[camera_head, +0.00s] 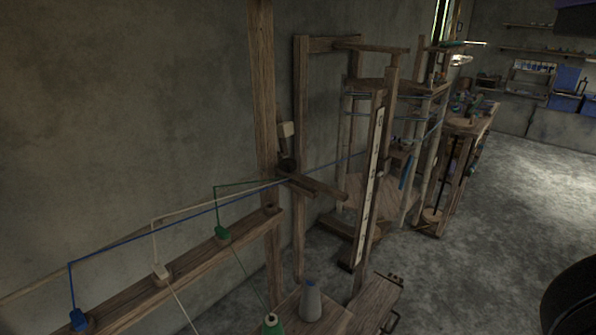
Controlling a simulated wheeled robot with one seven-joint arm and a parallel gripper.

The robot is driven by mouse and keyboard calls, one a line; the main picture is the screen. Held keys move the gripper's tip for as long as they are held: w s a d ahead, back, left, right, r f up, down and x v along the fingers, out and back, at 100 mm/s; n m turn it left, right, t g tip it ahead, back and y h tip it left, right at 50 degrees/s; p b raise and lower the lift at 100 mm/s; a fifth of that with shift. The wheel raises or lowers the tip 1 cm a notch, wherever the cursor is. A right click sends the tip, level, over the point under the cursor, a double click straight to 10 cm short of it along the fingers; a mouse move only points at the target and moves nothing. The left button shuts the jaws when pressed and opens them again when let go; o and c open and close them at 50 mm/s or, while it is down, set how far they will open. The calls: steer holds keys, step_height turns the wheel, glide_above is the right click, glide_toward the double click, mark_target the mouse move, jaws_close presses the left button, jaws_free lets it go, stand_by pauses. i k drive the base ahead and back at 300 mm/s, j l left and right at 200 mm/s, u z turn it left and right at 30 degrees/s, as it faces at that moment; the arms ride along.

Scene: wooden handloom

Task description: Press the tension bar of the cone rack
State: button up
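The cone rack at the left has a long wooden beam (195,268) rising from the lower left to a wooden post (265,110). A blue holder (79,319), a white holder (160,271) and a green holder (222,233) sit along it, each with a thin bent wire guiding thread. I cannot tell which part is the tension bar. A grey cone (311,301) stands on a wooden surface below, with a green thread cone (271,323) beside it, partly cut off by the frame. My gripper is not in view.
The wooden handloom (370,190) with upright posts stands behind and right of the rack. A cluttered wooden bench (465,125) stands farther back. The concrete floor (480,240) at the right is open. A dark rounded shape (572,305) fills the lower right corner.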

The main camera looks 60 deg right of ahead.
mark_target(341, 196)
steer(key=k+z, duration=0.15)
steer(key=z, duration=0.2)
steer(key=k+l+z, duration=0.1)
steer(key=z, duration=0.25)
steer(key=k+l+z, duration=0.1)
steer(key=z, duration=0.25)
steer(key=k, duration=0.1)
